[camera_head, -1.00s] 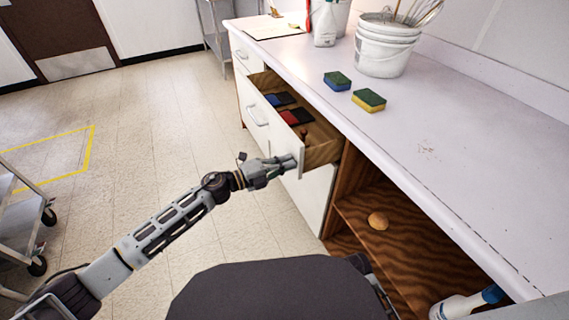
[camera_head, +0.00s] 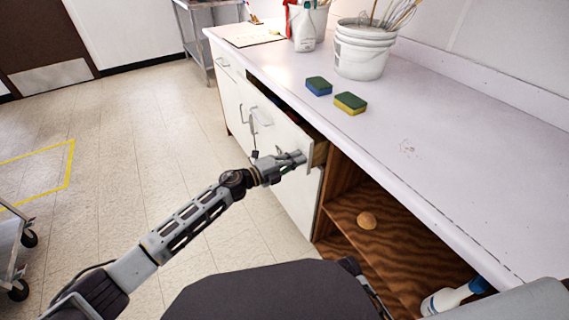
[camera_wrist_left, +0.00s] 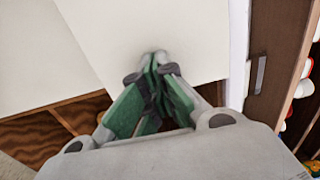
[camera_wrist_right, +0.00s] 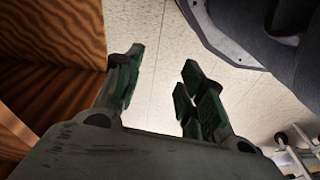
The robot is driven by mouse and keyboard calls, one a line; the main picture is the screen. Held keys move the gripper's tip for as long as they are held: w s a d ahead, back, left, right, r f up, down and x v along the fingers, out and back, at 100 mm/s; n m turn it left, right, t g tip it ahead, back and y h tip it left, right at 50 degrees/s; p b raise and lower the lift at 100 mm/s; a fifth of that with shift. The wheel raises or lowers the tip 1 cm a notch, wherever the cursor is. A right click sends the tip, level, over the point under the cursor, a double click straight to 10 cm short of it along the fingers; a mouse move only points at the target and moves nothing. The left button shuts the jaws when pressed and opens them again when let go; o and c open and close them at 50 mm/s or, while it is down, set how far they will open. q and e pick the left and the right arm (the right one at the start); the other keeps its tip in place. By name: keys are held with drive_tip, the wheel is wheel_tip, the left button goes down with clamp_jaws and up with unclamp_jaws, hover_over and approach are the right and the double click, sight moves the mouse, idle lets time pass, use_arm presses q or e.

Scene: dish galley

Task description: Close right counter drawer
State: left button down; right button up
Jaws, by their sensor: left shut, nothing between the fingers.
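The right counter drawer (camera_head: 272,122) has a white front with a pale handle and stands slightly out from the counter (camera_head: 330,140). Only a narrow strip of its inside shows; its contents are mostly hidden. My left gripper (camera_head: 300,158) is shut and empty at the drawer front's near end, seemingly against it. In the left wrist view the closed fingertips (camera_wrist_left: 157,60) are over a white panel; I cannot tell exactly where they touch. My right gripper (camera_wrist_right: 162,70) shows only in the right wrist view, open and empty over the floor beside brown wood.
An open wooden shelf (camera_head: 375,220) holds a round brown object (camera_head: 367,220) and a spray bottle (camera_head: 452,297). Two sponges (camera_head: 350,103) and a white bucket (camera_head: 362,50) stand on the countertop.

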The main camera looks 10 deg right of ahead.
sight(313, 152)
use_arm(q)
drive_tip(key=x, duration=0.5)
drive_tip(key=shift+b, duration=0.35)
drive_tip(key=shift+x, duration=0.8)
drive_tip(key=shift+r, duration=0.1)
use_arm(e)
drive_tip(key=shift+w+a+r, duration=0.2)
drive_tip(key=shift+r, duration=0.3)
drive_tip(key=shift+w+a+r, duration=0.15)
drive_tip(key=shift+r, duration=0.35)
use_arm(q)
drive_tip(key=shift+r, duration=0.1)
